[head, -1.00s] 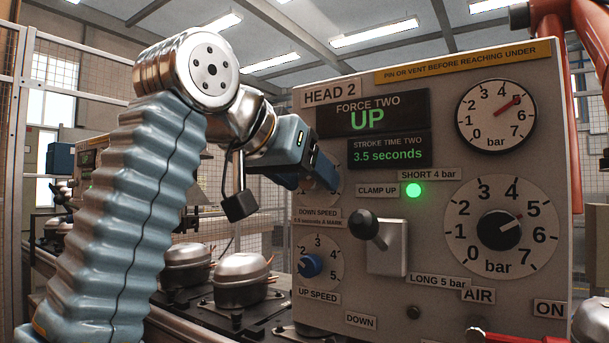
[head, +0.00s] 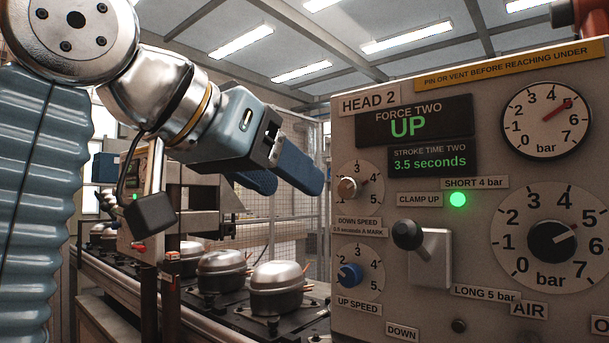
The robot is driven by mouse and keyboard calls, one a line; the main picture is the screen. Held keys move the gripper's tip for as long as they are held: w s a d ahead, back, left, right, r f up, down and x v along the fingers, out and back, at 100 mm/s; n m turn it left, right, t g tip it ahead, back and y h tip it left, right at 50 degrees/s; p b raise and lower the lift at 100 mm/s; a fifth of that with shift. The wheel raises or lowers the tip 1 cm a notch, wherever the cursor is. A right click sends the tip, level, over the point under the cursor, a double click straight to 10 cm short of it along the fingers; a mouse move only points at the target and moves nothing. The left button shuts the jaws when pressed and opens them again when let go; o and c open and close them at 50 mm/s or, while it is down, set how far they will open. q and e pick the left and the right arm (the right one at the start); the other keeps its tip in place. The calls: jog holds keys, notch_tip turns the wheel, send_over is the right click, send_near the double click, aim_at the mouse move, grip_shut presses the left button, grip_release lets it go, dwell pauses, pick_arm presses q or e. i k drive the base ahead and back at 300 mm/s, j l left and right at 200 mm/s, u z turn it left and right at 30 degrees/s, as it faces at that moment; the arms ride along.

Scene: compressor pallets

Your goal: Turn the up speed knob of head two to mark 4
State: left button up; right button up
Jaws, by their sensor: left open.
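The HEAD 2 panel (head: 455,120) fills the right of the head view. My left gripper (head: 292,183) is open and empty, with two blue fingers, up and left of the up speed knob. It is apart from both knobs, and neither is covered. My right gripper is not in view.
A black-knobbed lever (head: 407,235) projects from the panel right of the speed dials. The large bar knob (head: 550,240) is farther right. Metal compressors (head: 277,287) stand on pallets left of the panel. The space just left of the up speed dial looks clear.

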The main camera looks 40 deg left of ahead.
aim_at(350, 275)
jog(key=k+j, duration=0.1)
jog(key=k, duration=0.9)
